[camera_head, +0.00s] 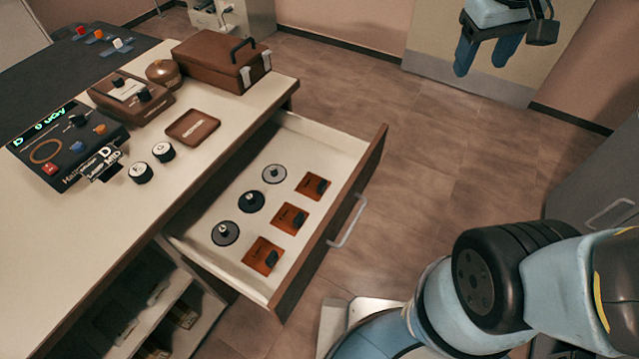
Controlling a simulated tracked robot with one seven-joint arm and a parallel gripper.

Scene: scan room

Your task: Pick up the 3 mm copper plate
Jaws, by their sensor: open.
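Three square copper-coloured plates lie in a row in the open drawer (345,150): a far plate (309,186), a middle plate (288,219) and a near plate (261,256). My gripper (487,58) is at the top right, above the floor and well to the right of the drawer. Its blue fingers are apart and nothing is between them.
Several round grey and black discs with knobs, including a dark one (251,201), lie left of the plates. The drawer front with its handle (346,222) juts out from the desk (100,225). A control box (68,142), brown case (215,62) and small tray (193,127) stand on the desk.

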